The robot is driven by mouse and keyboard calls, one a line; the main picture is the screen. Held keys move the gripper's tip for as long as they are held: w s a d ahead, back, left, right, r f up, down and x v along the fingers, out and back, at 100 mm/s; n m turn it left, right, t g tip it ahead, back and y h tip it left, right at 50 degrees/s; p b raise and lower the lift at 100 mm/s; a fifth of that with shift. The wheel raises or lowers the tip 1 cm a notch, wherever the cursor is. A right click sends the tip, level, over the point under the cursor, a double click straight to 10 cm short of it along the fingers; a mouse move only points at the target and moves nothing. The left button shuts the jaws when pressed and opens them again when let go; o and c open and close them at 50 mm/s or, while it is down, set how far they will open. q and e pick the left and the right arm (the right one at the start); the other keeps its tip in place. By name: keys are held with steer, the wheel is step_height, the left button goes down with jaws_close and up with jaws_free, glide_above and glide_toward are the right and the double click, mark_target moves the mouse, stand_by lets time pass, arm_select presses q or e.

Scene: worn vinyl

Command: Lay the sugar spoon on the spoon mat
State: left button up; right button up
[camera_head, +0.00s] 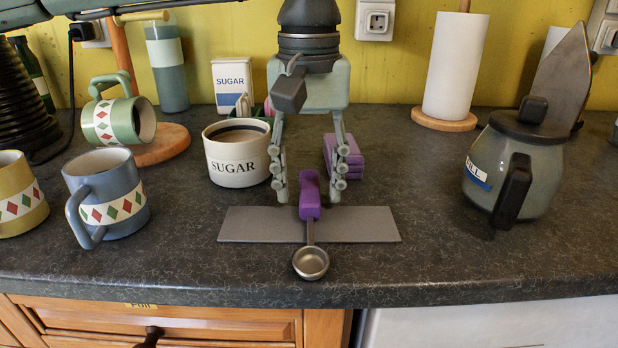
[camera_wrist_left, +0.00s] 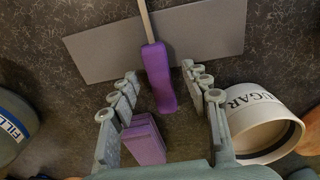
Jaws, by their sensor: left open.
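The sugar spoon (camera_head: 310,200) has a purple handle and a round metal bowl. It lies across the grey spoon mat (camera_head: 360,226), its bowl past the mat's front edge and its handle end past the back edge. In the left wrist view the purple handle (camera_wrist_left: 158,75) lies between the fingers, apart from both. My left gripper (camera_head: 309,195) is open and points down over the handle end; it also shows in the left wrist view (camera_wrist_left: 163,85). My right gripper is not in view.
A SUGAR pot (camera_head: 238,168) with dark contents stands close left of my left gripper. Purple blocks (camera_head: 345,157) lie behind it on the right. Mugs (camera_head: 107,197) stand at left, a lidded jar (camera_head: 515,170) at right. The counter between mat and jar is clear.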

arm_select(q)
step_height(320, 180, up, 12)
stand_by(0.6)
